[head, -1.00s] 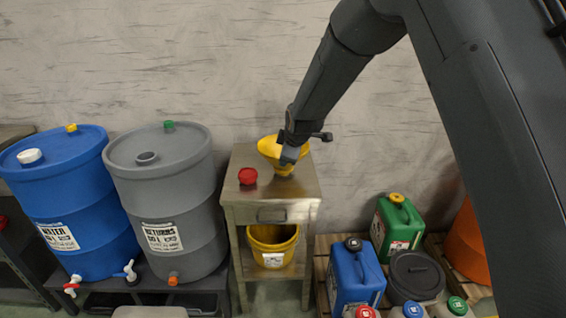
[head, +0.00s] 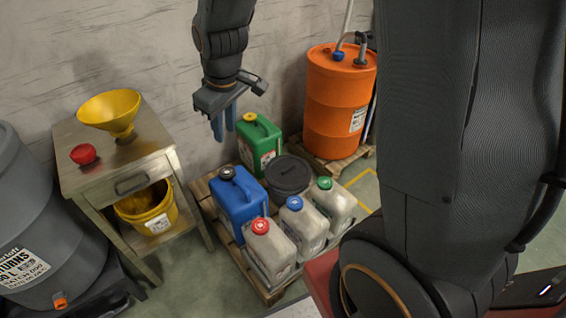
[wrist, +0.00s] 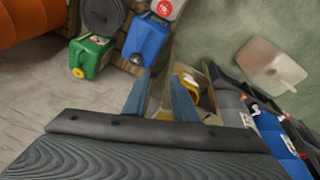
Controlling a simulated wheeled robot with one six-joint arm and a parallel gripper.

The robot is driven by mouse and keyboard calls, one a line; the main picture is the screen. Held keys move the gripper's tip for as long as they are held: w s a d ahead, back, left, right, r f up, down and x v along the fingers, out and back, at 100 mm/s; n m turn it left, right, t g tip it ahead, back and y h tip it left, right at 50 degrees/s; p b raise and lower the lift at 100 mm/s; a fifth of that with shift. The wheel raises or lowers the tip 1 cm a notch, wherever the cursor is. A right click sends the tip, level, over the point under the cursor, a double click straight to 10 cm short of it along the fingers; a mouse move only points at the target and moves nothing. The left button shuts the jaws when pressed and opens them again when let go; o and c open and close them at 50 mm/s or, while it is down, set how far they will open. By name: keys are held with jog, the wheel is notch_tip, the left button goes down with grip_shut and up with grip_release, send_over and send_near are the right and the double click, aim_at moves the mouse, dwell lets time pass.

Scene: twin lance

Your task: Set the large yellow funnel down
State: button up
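The large yellow funnel (head: 110,108) stands on top of the steel side table (head: 145,150), wide mouth up and spout down on the tabletop, beside a red cap (head: 84,154). My gripper (head: 224,124) is to the right of the table, above the canisters and clear of the funnel. Its two blue fingers are apart with nothing between them; they also show spread in the wrist view (wrist: 160,98). A yellow shape (wrist: 190,88) shows beyond the fingers there, but I cannot tell whether it is the funnel or the bucket.
A yellow bucket (head: 148,208) is on the table's lower shelf. A pallet holds a blue canister (head: 238,197), a green canister (head: 260,140), a dark lidded tub (head: 289,174) and pale jugs. An orange drum (head: 338,105) stands behind right; a grey barrel (head: 32,235) is at left.

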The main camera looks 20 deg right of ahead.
jog(key=s+d+m+g, duration=0.1)
jog(key=s+d+m, duration=0.2)
jog(key=s, duration=0.5)
jog(key=s+d+f+m+g, duration=0.1)
jog(key=s+d+m+g, duration=0.1)
jog(key=s+d, duration=0.3)
jog(key=s+m, duration=0.1)
jog(key=s, duration=0.3)
jog(key=shift+d+m+h, duration=0.3)
jog(key=shift+m, duration=0.1)
